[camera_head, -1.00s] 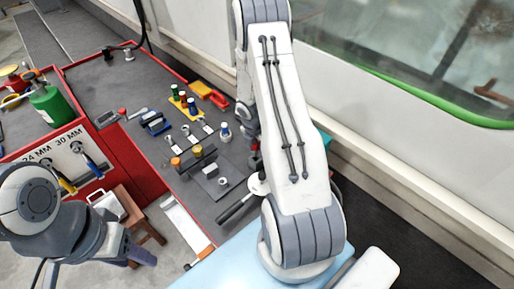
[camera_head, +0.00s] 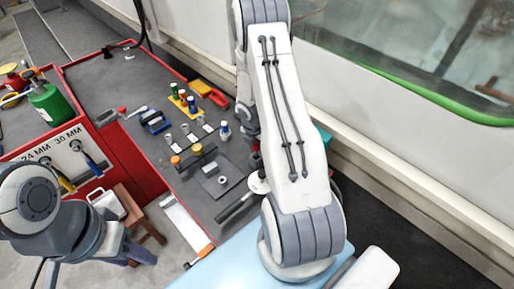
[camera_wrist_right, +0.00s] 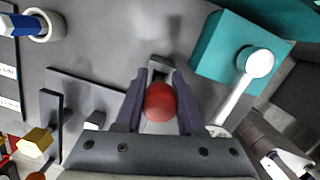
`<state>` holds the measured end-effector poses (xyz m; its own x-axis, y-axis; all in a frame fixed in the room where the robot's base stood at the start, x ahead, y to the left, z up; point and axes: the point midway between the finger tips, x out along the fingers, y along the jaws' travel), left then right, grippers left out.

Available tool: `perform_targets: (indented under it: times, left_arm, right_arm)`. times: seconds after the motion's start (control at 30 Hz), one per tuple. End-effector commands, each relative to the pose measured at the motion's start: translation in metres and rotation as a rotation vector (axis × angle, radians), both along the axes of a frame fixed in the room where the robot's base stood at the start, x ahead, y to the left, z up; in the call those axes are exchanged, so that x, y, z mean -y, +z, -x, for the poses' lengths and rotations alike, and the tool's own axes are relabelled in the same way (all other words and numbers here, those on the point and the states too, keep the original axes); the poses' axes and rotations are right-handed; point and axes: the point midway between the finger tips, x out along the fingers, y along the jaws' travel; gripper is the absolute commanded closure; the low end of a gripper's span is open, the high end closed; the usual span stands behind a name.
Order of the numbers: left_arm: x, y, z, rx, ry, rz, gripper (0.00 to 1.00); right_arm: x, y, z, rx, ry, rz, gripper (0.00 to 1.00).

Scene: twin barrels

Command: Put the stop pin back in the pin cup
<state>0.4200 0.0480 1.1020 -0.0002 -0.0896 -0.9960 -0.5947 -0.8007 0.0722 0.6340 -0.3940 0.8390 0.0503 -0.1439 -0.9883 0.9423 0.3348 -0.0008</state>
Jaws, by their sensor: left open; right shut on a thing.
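The red round head of what looks like the stop pin (camera_wrist_right: 160,101) sits between the fingers of my right gripper (camera_wrist_right: 160,95) in the right wrist view. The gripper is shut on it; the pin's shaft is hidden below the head. A small grey block-like part (camera_wrist_right: 160,64) shows just beyond the fingertips; I cannot tell whether it is the pin cup or touches the pin. In the head view my right arm hides most of this spot. My left gripper (camera_head: 139,256) is open and empty at the lower left, apart from the bench.
A teal box (camera_wrist_right: 222,45) stands close beside the right gripper, with a white rod and round knob near it. A grey plate (camera_head: 212,176), yellow-topped pieces (camera_head: 197,149) and a blue-topped piece (camera_head: 224,130) stand on the dark bench.

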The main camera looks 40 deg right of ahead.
Motion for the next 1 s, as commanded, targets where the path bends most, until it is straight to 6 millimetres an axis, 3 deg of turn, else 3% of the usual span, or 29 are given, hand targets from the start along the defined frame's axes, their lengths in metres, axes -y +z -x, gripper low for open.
perform_targets:
  times: [0.47,0.5,0.57,0.87,1.0]
  left_arm:
    - [0.0,-0.011,0.0,0.0,0.0,0.0,0.5]
    - [0.0,-0.01,0.0,0.0,0.0,0.0,0.5]
    - [0.0,-0.009,0.0,0.0,0.0,0.0,0.5]
    - [0.0,-0.009,0.0,0.0,0.0,0.0,0.5]
    - [0.0,-0.003,0.0,0.0,0.0,0.0,0.5]
  right_arm:
    - [0.0,-0.013,0.0,0.0,-0.001,0.0,1.0]
    - [0.0,-0.012,0.0,0.001,-0.001,0.0,0.47]
    - [0.0,-0.012,0.0,0.0,-0.001,0.0,0.27]
    - [0.0,-0.011,0.0,0.0,-0.001,0.0,0.27]
    - [-0.001,0.002,0.0,0.002,-0.002,0.0,0.27]
